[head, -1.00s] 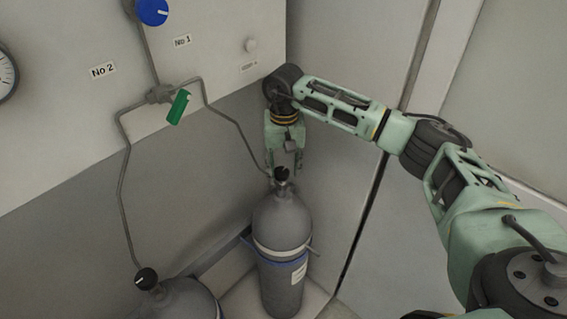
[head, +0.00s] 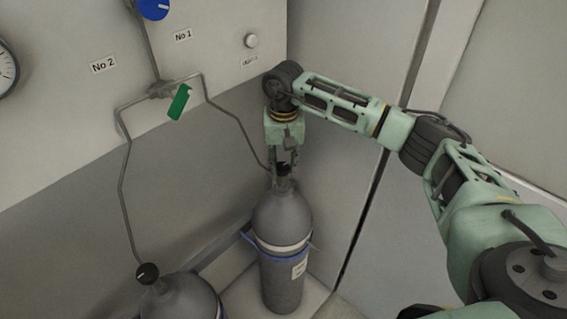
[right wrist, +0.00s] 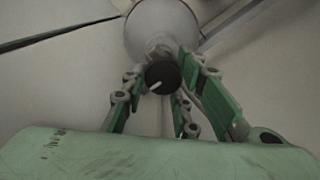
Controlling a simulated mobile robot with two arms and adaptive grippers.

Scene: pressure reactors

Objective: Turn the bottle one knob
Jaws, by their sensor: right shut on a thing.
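The bottle one knob (head: 283,169) is a small black knob on top of a grey gas bottle (head: 283,222) in the corner. My right gripper (head: 283,168) points straight down over this bottle and is shut on the knob. In the right wrist view the black knob (right wrist: 163,76) has a white mark and sits between the green fingers of my right gripper (right wrist: 162,80). The bottle (right wrist: 160,30) stands beyond it. The fingers hide part of the knob in the head view. My left gripper is not in view.
A second grey bottle (head: 182,300) with a black knob (head: 147,273) stands at lower left. Thin pipes run from the bottles to a green-handled valve (head: 179,101) and a blue knob (head: 153,8) on the panel. Walls close in behind the bottle.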

